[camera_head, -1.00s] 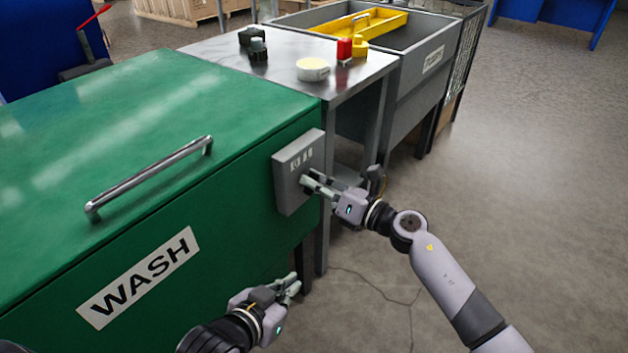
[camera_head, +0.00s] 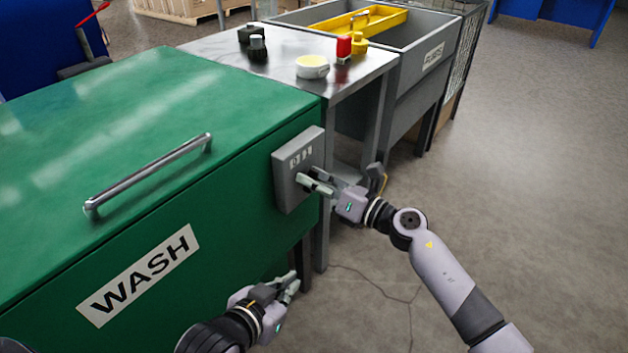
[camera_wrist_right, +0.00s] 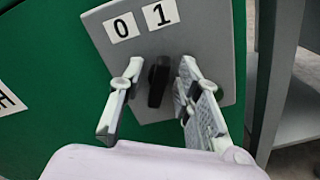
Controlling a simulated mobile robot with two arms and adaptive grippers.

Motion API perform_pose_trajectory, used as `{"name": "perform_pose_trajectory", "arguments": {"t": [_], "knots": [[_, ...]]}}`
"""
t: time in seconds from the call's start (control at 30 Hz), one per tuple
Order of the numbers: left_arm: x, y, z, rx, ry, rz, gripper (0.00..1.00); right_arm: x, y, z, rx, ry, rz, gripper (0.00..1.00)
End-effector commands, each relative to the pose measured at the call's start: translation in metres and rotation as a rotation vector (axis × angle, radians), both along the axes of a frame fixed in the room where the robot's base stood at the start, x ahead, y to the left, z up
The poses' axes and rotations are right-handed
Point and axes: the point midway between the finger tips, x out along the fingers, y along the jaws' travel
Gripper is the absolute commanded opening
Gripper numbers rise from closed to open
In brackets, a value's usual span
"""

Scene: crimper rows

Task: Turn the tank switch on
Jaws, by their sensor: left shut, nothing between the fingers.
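The grey switch box (camera_head: 291,184) is fixed to the front right of the green WASH tank (camera_head: 230,183). In the right wrist view the box (camera_wrist_right: 215,45) carries labels "0" (camera_wrist_right: 124,25) and "1" (camera_wrist_right: 160,14), with a black switch knob (camera_wrist_right: 157,84) below them. The knob's upper end leans towards the "1" side; I cannot tell which end is the pointer. My right gripper (camera_head: 312,181) is open, one finger on each side of the knob, with gaps visible (camera_wrist_right: 160,97). The head view hides the knob behind the gripper. My left gripper (camera_head: 293,284) is shut and empty, low before the tank.
A metal handle (camera_head: 150,175) sits on the tank lid. The metal table (camera_head: 215,48) beside it holds a round pale item (camera_head: 312,67), a red item (camera_head: 344,47) and dark items. A grey sink (camera_head: 425,88) stands beyond. The floor at right is clear.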

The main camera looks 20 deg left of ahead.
Motion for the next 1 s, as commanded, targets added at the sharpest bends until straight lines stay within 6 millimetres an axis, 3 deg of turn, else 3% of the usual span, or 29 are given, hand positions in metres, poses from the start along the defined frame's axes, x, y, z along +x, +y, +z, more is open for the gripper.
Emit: {"name": "perform_pose_trajectory", "arguments": {"t": [0.17, 0.6, 0.8, 1.0], "knots": [[0.0, 0.0, 0.0, 0.0, -0.001, 0.0, 0.0, -0.004, -0.014, -0.001, -0.001, -0.001, -0.002, 0.31], [0.0, 0.0, 0.0, 0.0, 0.001, 0.0, 0.0, -0.034, -0.095, -0.001, -0.002, 0.001, -0.002, 0.31], [0.0, 0.0, 0.0, 0.0, 0.001, 0.0, 0.0, -0.04, -0.111, 0.0, 0.0, 0.001, 0.0, 0.31], [0.0, 0.0, 0.0, 0.0, 0.001, 0.0, 0.0, -0.041, -0.113, 0.0, 0.0, 0.001, 0.0, 0.31]]}}
